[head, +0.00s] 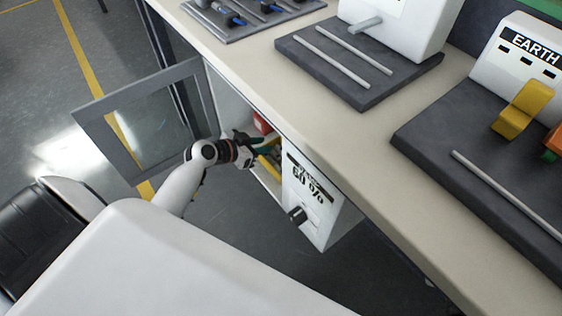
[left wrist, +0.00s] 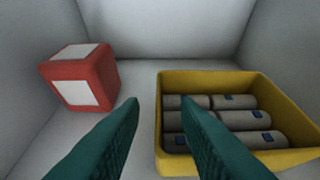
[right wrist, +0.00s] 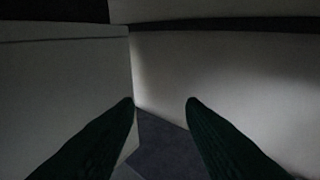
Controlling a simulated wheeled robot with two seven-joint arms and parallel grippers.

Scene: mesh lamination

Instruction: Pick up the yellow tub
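The yellow tub (left wrist: 241,79) stands in a white compartment and holds several grey rolls with small blue marks. In the head view a part of the yellow tub (head: 272,168) shows inside the open cabinet. My left gripper (left wrist: 160,103) is open and empty; its right green finger overlaps the tub's left part in the view, and its left finger is left of the tub. I cannot tell whether a finger touches the tub. In the head view my left gripper (head: 256,142) reaches into the cabinet. My right gripper (right wrist: 160,102) is open and empty, facing pale panels in shadow.
A red box with white faces (left wrist: 80,79) stands left of the tub. The cabinet's glazed door (head: 147,118) is swung open to the left. The white front panel (head: 312,198) and the bench top (head: 330,130) border the opening. Compartment walls are close around.

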